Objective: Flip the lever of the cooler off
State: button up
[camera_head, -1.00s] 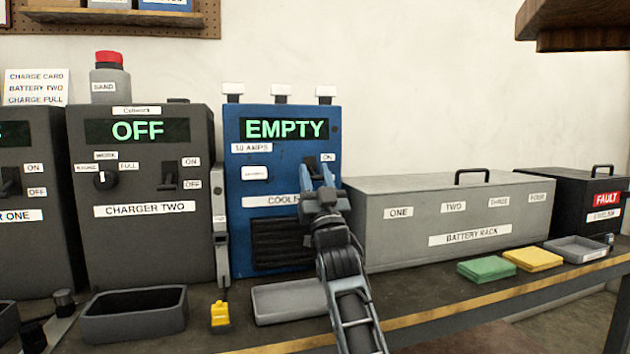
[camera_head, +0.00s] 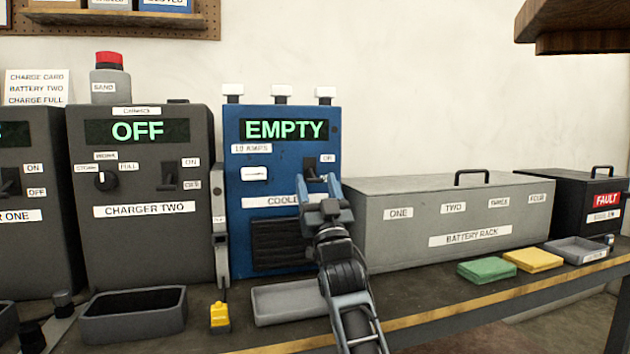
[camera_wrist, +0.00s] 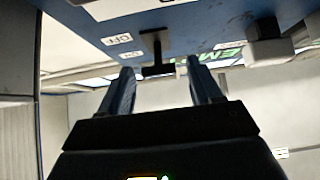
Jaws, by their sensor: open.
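The cooler is a blue box (camera_head: 235,215) whose green display reads EMPTY. Its black lever (camera_head: 309,167) sits on the right of its face, partly hidden beside my gripper; an ON label stands to its right. I cannot tell for sure whether the lever is up or down. My gripper (camera_head: 318,182) is open and empty, just below and in front of the lever. In the wrist view the lever (camera_wrist: 156,55) hangs from the blue face, roughly centred between and just beyond the fingertips (camera_wrist: 159,72), apart from them. An OFF label (camera_wrist: 117,39) is beside it.
The dark charger two (camera_head: 140,245) stands to the left, the grey battery rack (camera_head: 385,245) to the right. On the bench are a grey tray (camera_head: 285,303) below the cooler, a yellow object (camera_head: 220,316), and a green (camera_head: 486,270) and a yellow cloth (camera_head: 533,260).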

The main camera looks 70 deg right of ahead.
jog(key=shift+b+v, duration=0.8)
jog(key=shift+v, duration=1.85)
jog(key=shift+s+a, duration=0.1)
